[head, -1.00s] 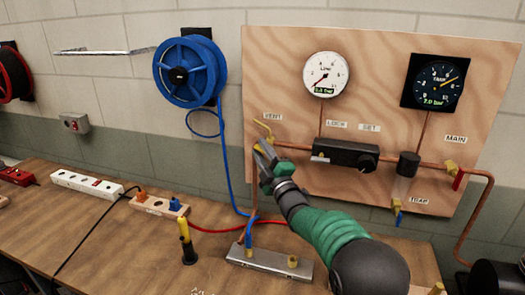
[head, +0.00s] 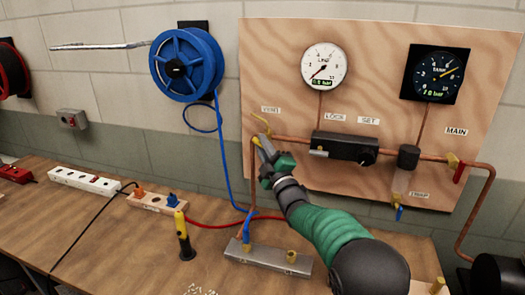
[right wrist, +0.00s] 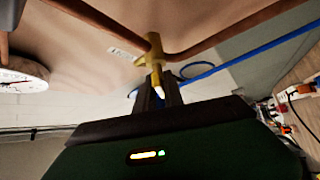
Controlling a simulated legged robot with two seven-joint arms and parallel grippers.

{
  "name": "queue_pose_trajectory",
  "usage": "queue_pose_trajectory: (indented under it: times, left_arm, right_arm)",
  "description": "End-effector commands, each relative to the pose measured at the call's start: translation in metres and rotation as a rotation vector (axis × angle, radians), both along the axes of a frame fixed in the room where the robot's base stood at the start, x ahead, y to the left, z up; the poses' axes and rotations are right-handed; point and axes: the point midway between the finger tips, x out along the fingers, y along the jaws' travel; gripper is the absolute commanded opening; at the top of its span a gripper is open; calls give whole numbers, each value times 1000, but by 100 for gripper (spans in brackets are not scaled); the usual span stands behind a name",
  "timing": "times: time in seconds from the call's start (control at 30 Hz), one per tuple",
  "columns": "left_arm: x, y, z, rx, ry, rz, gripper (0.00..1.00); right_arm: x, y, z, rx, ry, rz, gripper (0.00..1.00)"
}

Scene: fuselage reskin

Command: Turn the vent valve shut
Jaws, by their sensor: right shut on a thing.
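The vent valve (head: 260,121) is a small brass-yellow valve with a lever, at the left end of the copper pipe on the plywood panel (head: 290,60), beside the VENT label. Its lever slants up to the left in the head view. My right gripper (head: 259,141) reaches up to the valve and is shut on its lower part. In the right wrist view the brass valve (right wrist: 153,48) stands right ahead of my fingers (right wrist: 156,94), which close around its near end. The fingers hide part of the grip. My left gripper is in neither view.
The panel also carries a white line gauge (head: 324,66), a dark tank gauge (head: 437,72), a black regulator (head: 343,148) and a red-handled main valve (head: 459,172). A blue hose reel (head: 187,65) hangs left. A metal manifold (head: 268,258) and a yellow-black tool (head: 183,237) stand on the bench.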

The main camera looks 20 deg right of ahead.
Motion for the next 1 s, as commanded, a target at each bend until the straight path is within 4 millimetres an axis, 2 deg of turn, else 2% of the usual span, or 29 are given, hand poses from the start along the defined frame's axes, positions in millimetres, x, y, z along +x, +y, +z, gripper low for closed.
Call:
queue_pose_trajectory:
  times: [0.03, 0.1, 0.3, 0.5, 0.73, 1.0]
  left_arm:
    - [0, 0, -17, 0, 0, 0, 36]
    - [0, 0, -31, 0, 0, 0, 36]
    - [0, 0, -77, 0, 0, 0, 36]
    - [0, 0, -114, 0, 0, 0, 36]
    - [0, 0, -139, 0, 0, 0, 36]
    - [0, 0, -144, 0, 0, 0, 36]
  right_arm:
    - [0, 1, -12, 20, -10, 2, 0]
    - [0, 2, -14, 56, -35, 3, 0]
    - [1, 2, -18, 193, -126, 4, 0]
    - [1, 3, -15, 352, -231, 5, 0]
    - [2, 3, -12, 532, -349, 3, 0]
    - [3, 3, -7, 719, -473, 2, 0]
